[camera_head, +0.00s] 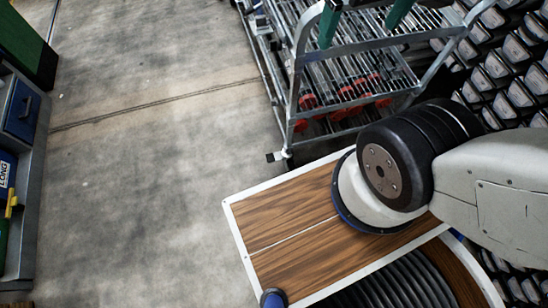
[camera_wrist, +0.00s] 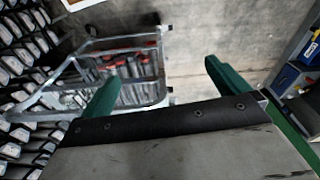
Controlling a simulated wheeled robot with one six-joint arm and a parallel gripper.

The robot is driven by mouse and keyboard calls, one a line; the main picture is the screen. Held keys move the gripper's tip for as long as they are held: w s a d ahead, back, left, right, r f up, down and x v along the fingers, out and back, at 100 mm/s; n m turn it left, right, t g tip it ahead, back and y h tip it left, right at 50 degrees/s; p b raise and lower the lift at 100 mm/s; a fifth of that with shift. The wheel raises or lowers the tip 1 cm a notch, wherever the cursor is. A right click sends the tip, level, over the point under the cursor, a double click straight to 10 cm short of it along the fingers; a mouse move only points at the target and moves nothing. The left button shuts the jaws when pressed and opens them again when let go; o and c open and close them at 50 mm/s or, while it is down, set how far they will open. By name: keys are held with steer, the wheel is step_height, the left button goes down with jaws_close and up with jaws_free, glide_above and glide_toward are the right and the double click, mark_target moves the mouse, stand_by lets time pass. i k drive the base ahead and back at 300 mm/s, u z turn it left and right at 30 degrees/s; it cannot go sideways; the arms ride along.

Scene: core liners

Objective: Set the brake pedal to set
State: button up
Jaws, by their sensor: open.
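A metal wire cart (camera_head: 345,52) stands at the top right of the head view. A small light piece with a dark end (camera_head: 275,156) sticks out low at the cart's near corner. It may be the brake pedal, but it is too small to tell its setting. My gripper (camera_head: 358,36) has two green fingers, apart and empty, over the cart's upper part in the head view. In the wrist view my gripper (camera_wrist: 160,75) shows its fingers spread, with the cart (camera_wrist: 158,70) beyond and to the left. No pedal can be made out clearly there.
Red-ended items (camera_head: 345,100) lie low in the cart. Racks of light-faced, dark-edged items (camera_head: 515,90) stand close on the right. A grey shelf unit with a blue bin (camera_head: 22,110) stands at the left. The concrete floor (camera_head: 150,150) between is clear.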

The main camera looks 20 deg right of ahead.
mark_target(272, 158)
steer(key=k, duration=1.15)
steer(key=u, duration=1.25)
steer(key=i, duration=1.45)
steer(key=z, duration=0.65)
steer(key=i, duration=0.3)
steer(key=z, duration=0.4)
